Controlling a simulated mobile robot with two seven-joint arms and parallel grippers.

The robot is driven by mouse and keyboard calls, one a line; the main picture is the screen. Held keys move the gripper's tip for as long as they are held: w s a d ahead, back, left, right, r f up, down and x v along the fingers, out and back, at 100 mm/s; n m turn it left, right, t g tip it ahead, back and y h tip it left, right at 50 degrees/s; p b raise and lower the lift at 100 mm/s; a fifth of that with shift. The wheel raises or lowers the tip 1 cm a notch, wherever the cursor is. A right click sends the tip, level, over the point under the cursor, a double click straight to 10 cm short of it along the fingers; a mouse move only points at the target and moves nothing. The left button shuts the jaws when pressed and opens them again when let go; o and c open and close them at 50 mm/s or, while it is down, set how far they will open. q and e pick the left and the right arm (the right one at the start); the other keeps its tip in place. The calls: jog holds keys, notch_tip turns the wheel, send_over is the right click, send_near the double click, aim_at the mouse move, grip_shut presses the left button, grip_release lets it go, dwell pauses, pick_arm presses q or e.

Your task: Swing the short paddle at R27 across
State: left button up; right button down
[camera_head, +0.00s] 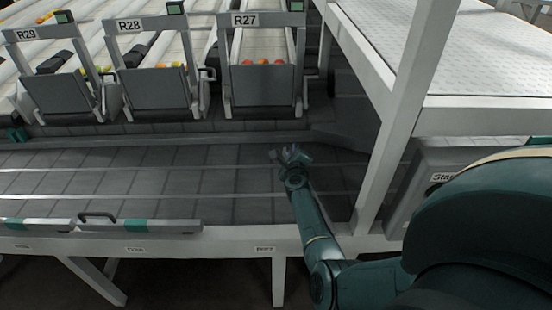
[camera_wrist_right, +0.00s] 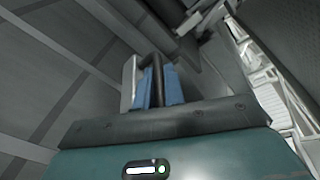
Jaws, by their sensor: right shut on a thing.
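My right gripper (camera_head: 290,157) is over the dark belt below the R27 chute, its arm reaching in from the lower right. In the right wrist view its two blue fingers (camera_wrist_right: 158,88) are shut on a black bar handle (camera_wrist_right: 154,58). A pale grey plate (camera_wrist_right: 128,82) stands beside the fingers and looks like part of the short paddle; most of it is hidden. In the head view the paddle cannot be made out clearly behind the gripper. The R27 sign (camera_head: 245,19) is on the frame above that chute. My left gripper is not in view.
Chutes R28 (camera_head: 167,88) and R29 (camera_head: 60,92) stand left of the R27 chute (camera_head: 262,88). Grey paddles with green patches lie along the near rail, one with a black handle (camera_head: 98,216). A white post (camera_head: 400,120) stands close right of my forearm.

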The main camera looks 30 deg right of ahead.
jog(key=s+d+m+g+h, duration=0.3)
jog(key=d+h, duration=0.1)
jog(key=d, duration=0.3)
jog(key=shift+m, duration=0.3)
jog(key=shift+d, duration=0.1)
jog(key=c, duration=1.8)
grip_release()
jog(key=shift+s, duration=0.1)
jog(key=shift+o, duration=0.2)
